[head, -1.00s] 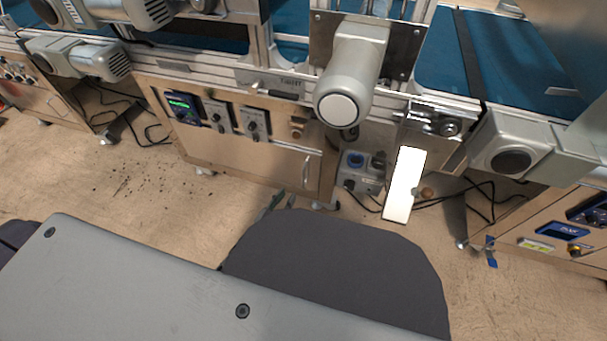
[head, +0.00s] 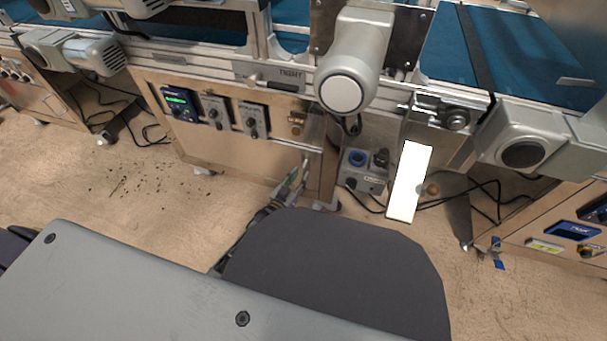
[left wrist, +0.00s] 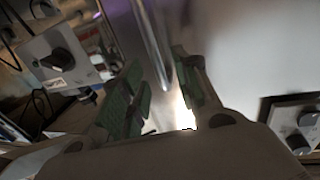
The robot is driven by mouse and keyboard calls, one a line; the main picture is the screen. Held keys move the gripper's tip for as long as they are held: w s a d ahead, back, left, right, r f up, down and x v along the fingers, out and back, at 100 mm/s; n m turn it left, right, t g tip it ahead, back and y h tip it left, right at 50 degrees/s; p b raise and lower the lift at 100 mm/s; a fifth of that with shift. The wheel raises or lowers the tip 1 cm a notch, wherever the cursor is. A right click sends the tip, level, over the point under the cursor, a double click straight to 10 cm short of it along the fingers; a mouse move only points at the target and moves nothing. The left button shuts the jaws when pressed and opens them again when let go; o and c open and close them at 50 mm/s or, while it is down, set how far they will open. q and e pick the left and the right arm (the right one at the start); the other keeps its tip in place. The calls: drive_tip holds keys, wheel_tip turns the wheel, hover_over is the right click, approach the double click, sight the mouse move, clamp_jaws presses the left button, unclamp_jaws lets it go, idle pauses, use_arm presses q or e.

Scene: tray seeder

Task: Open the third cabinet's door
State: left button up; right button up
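A metal cabinet door (head: 235,155) with a vertical bar handle at its right edge is in the middle of the head view. The frames do not show which cabinet counts as the third. My left gripper (head: 293,179) is at this handle, its lower part hidden behind my own body. In the left wrist view my left gripper (left wrist: 163,85) is open, with green pads on both fingers. The shiny handle bar (left wrist: 152,45) runs down toward the gap between them. Contact cannot be told. The door looks shut. My right gripper cannot be made out.
Control knobs and a green-lit display (head: 180,103) sit above the door. A grey motor cylinder (head: 350,70) juts out over the cabinet's right side. A grey socket box (head: 363,175) and cables lie right of it. Open floor (head: 130,195) stretches to the left.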

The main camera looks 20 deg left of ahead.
sight(303, 173)
use_arm(q)
drive_tip(key=shift+b+x, duration=0.6)
drive_tip(key=shift+x, duration=1)
clamp_jaws()
